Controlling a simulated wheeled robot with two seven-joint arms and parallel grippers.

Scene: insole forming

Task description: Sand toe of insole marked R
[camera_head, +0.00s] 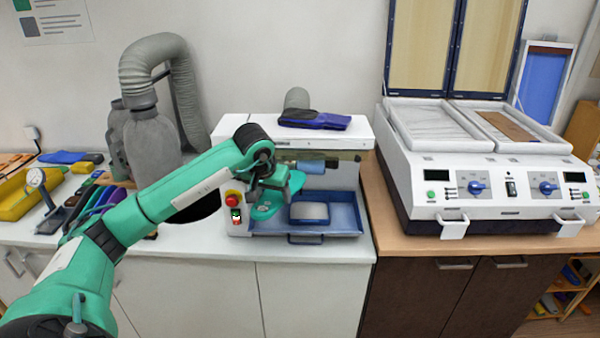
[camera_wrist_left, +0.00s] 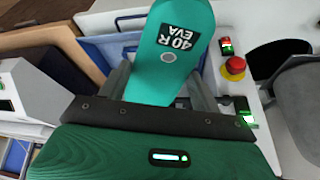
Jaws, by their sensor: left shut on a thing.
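A green insole (camera_wrist_left: 180,30) shows the label "40R EVA" and a round grey spot in the left wrist view. My left gripper (camera_wrist_left: 160,85) is shut on it, with one finger at each side. In the head view the insole (camera_head: 265,207) is in front of the sanding machine (camera_head: 235,130), above its blue tray (camera_head: 345,222). My left gripper (camera_head: 272,184) partly hides it there. A blue-grey drum (camera_head: 312,167) sits under the machine's hood, to the right of the gripper. I cannot tell whether the insole touches the drum. My right gripper is not in view.
A blue-grey block (camera_head: 309,212) lies in the tray. A red emergency button (camera_head: 233,198) is on the machine's left front. Dark blue items (camera_head: 314,120) lie on its top. A white press (camera_head: 480,180) stands to the right. A grey hose (camera_head: 150,55) rises at the left.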

